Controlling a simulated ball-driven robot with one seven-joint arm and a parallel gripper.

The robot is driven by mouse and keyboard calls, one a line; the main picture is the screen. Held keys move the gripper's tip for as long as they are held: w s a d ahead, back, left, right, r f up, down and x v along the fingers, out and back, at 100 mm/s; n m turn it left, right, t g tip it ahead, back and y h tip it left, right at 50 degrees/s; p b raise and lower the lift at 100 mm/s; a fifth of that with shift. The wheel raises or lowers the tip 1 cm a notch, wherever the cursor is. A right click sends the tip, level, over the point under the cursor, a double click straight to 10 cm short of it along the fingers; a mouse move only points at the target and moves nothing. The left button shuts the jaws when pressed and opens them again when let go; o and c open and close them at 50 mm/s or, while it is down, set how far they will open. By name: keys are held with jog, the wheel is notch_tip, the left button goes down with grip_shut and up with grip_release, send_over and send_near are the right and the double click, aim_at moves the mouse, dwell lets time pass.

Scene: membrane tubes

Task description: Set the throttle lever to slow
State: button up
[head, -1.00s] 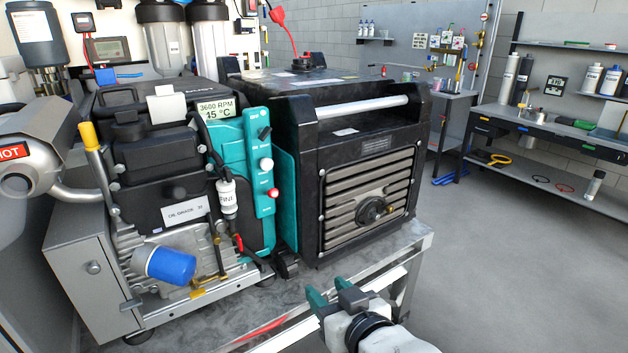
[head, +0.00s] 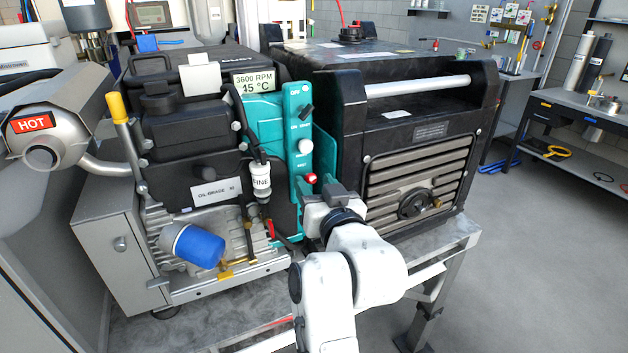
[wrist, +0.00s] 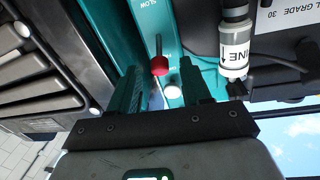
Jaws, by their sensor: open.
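The teal control panel (head: 297,130) is on the engine's front right edge. In the wrist view the red knob (wrist: 160,65) is on a thin stem, with a SLOW label (wrist: 150,3) farther along the panel. I take this as the throttle lever, though its name is not readable. My gripper (head: 318,190) is open beside the red knob. In the wrist view the knob is just beyond my two teal fingers (wrist: 165,88), apart from them, and the white knob (wrist: 172,91) shows between them.
A white FINE canister (head: 261,181) hangs close left of my gripper. The black generator housing (head: 400,150) with a slatted grille stands close right. A blue filter (head: 193,245) sits lower left, and a HOT-labelled muffler (head: 40,125) at far left.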

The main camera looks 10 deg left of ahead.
jog(key=shift+x, duration=0.8)
grip_shut()
